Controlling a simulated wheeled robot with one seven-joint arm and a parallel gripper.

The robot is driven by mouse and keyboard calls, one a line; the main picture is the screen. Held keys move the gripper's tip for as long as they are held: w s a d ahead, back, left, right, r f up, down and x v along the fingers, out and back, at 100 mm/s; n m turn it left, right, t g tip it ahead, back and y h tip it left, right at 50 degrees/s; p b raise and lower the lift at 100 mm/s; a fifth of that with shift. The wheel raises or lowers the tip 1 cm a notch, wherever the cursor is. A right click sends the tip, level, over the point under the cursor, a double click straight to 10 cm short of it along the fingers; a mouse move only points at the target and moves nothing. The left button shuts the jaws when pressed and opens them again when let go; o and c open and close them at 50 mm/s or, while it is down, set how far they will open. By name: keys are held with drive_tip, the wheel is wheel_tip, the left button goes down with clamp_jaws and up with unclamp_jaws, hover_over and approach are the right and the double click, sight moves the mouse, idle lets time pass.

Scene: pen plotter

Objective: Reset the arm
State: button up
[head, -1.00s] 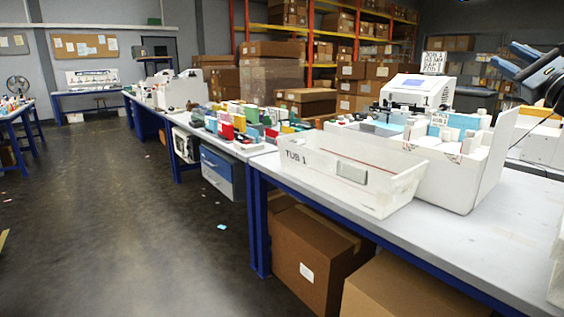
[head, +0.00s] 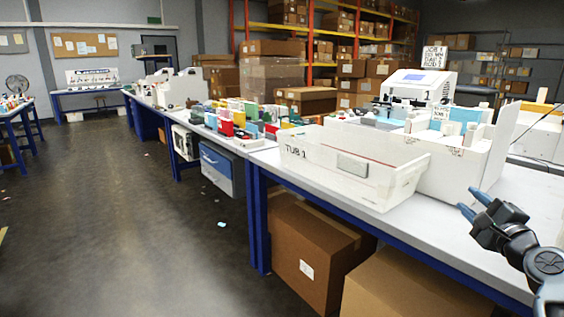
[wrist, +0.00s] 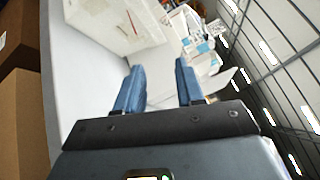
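My gripper (head: 474,202) is at the right of the head view, near the right end of the workbench, with its blue fingers pointing left. In the wrist view my gripper (wrist: 158,82) has its two blue fingers spread apart with nothing between them. A white tub (head: 352,168) labelled TUB 1 stands on the bench, left of my gripper and apart from it. It also shows at the top of the wrist view (wrist: 115,22).
The workbench (head: 435,228) has a bare stretch in front of my gripper. A white open box (head: 455,172) stands behind the tub. Cardboard boxes (head: 312,250) sit under the bench. Coloured items (head: 240,118) crowd the bench further left.

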drive_tip(key=s+a+f+n+g+h+b, duration=0.15)
drive_tip(key=s+a+f, duration=0.25)
drive_tip(key=s+f, duration=0.45)
drive_tip(key=s+a+f+n+g, duration=0.1)
drive_tip(key=s+a+f+n, duration=0.2)
drive_tip(key=s+f, duration=0.55)
drive_tip(key=s+a+f+n+b, duration=0.1)
drive_tip(key=s+a+f+n, duration=0.15)
drive_tip(key=s, duration=0.35)
drive_tip(key=s+a+f+n+g+b, duration=0.1)
drive_tip(key=s+a+f+n, duration=0.2)
drive_tip(key=s, duration=0.4)
drive_tip(key=s+a+f+n+b, duration=0.1)
drive_tip(key=s+a+f, duration=0.1)
drive_tip(key=s+f, duration=0.3)
drive_tip(key=s+a+r+n+b, duration=0.1)
drive_tip(key=s+a+r+n, duration=0.15)
drive_tip(key=s, duration=0.45)
drive_tip(key=s+a+r+n+y+b, duration=0.15)
drive_tip(key=s+r+n, duration=0.25)
drive_tip(key=s, duration=0.4)
drive_tip(key=s+a+r+n, duration=0.3)
drive_tip(key=s+n, duration=0.1)
drive_tip(key=s, duration=0.3)
wheel_tip(320, 180, up, 15)
drive_tip(key=p, duration=1.4)
drive_tip(key=shift+s+g+p, duration=0.15)
drive_tip(key=shift+g+p, duration=0.2)
drive_tip(key=shift+p, duration=0.05)
drive_tip(key=shift+a, duration=0.1)
